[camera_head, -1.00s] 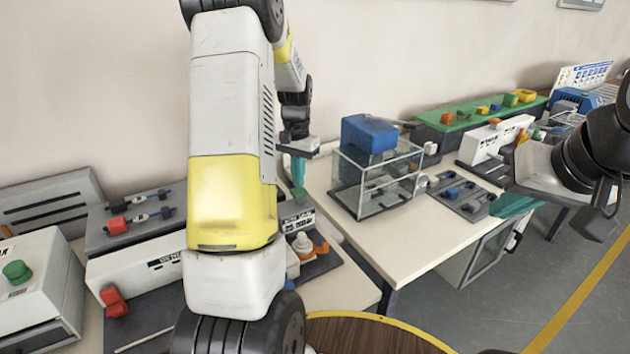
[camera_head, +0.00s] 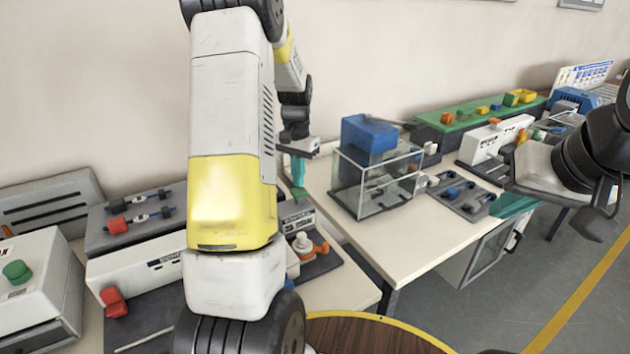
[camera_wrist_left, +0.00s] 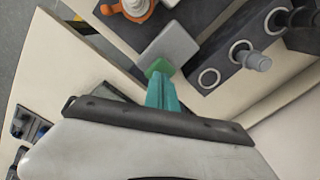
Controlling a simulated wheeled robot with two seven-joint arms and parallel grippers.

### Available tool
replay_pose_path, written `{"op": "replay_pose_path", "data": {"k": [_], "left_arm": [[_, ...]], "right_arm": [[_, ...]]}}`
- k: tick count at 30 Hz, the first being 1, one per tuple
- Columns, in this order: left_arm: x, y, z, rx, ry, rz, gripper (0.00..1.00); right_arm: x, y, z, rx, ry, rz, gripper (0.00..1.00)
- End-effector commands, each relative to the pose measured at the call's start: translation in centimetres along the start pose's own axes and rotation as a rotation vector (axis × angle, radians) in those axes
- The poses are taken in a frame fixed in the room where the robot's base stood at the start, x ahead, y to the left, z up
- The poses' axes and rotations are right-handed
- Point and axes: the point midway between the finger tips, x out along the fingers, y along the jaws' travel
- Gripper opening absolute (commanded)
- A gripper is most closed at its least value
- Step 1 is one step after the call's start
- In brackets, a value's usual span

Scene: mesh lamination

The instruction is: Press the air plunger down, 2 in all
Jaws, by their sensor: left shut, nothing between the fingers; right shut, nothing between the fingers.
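My left gripper (camera_head: 298,176) is shut and empty, with its teal fingers pointing down at the back of the near bench. A small green cap (camera_head: 299,192) is right below its fingertips. In the left wrist view, the shut teal fingers (camera_wrist_left: 158,82) meet the green cap (camera_wrist_left: 158,67) beside a light grey block (camera_wrist_left: 172,45). I cannot tell whether they touch it or how far the cap is down. Which part is the air plunger is not certain. My right gripper (camera_head: 516,204) is shut and empty, off to the right above the floor.
A white knob on an orange clamp (camera_head: 303,243) stands close in front of the left gripper. A clear box with a blue block (camera_head: 369,133) is on the bench to the right. A grey panel with round sockets (camera_wrist_left: 235,55) is beside the fingers.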

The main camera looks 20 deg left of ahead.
Motion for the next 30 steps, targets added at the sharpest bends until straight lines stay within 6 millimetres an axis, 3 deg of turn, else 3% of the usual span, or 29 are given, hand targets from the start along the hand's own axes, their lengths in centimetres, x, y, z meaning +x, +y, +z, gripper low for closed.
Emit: {"op": "replay_pose_path", "data": {"k": [30], "left_arm": [[4.1, 0.0, 0.0, 0.000, -0.001, 0.000, 0.00]], "right_arm": [[0.0, 0.0, 0.0, 0.000, 0.000, 0.000, 0.00]]}}
